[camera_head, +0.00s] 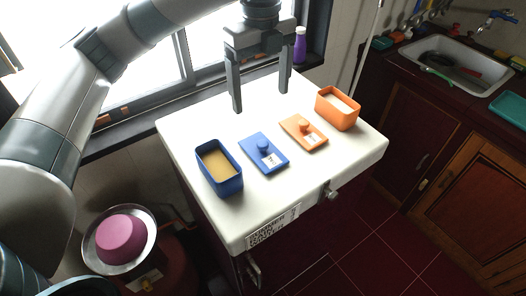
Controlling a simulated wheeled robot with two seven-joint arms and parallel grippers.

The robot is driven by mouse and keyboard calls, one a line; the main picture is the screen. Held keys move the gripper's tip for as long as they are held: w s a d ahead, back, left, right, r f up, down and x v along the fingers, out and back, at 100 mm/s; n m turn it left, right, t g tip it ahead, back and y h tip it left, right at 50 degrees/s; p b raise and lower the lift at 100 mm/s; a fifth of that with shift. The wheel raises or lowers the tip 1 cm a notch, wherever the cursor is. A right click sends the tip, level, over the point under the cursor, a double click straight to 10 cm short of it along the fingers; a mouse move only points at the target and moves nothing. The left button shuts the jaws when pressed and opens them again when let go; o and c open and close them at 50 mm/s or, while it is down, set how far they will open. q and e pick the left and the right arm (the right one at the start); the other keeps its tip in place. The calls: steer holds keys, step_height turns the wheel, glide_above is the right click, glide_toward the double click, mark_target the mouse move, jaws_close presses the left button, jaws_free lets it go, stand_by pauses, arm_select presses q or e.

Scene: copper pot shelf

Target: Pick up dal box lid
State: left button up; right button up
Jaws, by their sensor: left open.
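A blue box (229,186) with yellowish contents stands open at the left of the white tabletop (185,128). An orange lid (294,127) of the same shape lies beside the blue lid, and an orange box (337,115) with white contents stands open further right. The label writing is too small to read, so I cannot tell from it which lid is the dal one. My left gripper (260,101) is open and empty, pointing down above the back of the tabletop, beyond the lids.
A window ledge (130,132) runs behind the white cabinet, with a purple bottle (300,46) on it. A steel bowl with a pink object (121,238) is at lower left. A sink (452,72) and wooden cupboards are at right. The tabletop's front and right are clear.

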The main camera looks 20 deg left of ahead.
arm_select(q)
steer(key=shift+w+a+f, duration=0.1)
steer(key=shift+w+f, duration=0.2)
steer(key=shift+f, duration=0.15)
arm_select(e)
steer(key=shift+w+a+f, duration=0.2)
steer(key=shift+w+f, duration=0.25)
steer(key=shift+w, duration=0.15)
arm_select(q)
steer(key=shift+s, duration=0.15)
steer(key=p, duration=0.2)
glide_above(262, 145)
step_height(262, 145, down, 11)
steer(key=shift+f, duration=0.65)
arm_select(e)
steer(key=shift+g, duration=0.5)
steer(key=shift+s+d+r, duration=0.25)
steer(key=shift+s+r, duration=0.05)
steer(key=shift+s, duration=0.4)
steer(key=shift+s+d+r, duration=0.25)
steer(key=shift+s+d, duration=0.05)
steer(key=shift+s, duration=0.45)
steer(key=shift+s+d+r, duration=0.25)
steer(key=shift+s+r, duration=0.05)
steer(key=shift+s, duration=0.4)
